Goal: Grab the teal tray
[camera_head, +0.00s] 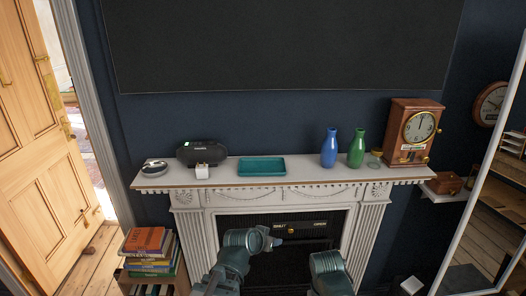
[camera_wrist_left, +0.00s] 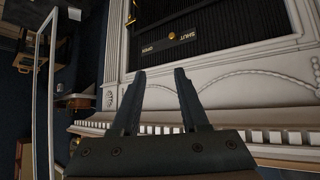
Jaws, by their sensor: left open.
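The teal tray (camera_head: 262,167) is a shallow rectangle lying flat on the white mantelpiece (camera_head: 222,181), near its middle. My left arm reaches up in front of the fireplace, below and in front of the mantel, apart from the tray. In the left wrist view my left gripper (camera_wrist_left: 158,78) is open, with nothing between its fingers. It faces the fireplace front, and the tray does not show in that view. Part of my right arm shows at the bottom of the head view; its gripper is not visible.
A dark radio (camera_head: 203,152), a small white box (camera_head: 202,171) and a round silver item (camera_head: 154,168) stand left of the tray. A blue vase (camera_head: 330,149), a green vase (camera_head: 357,150) and a wooden clock (camera_head: 411,133) stand right. The mantel has bare space beside the tray.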

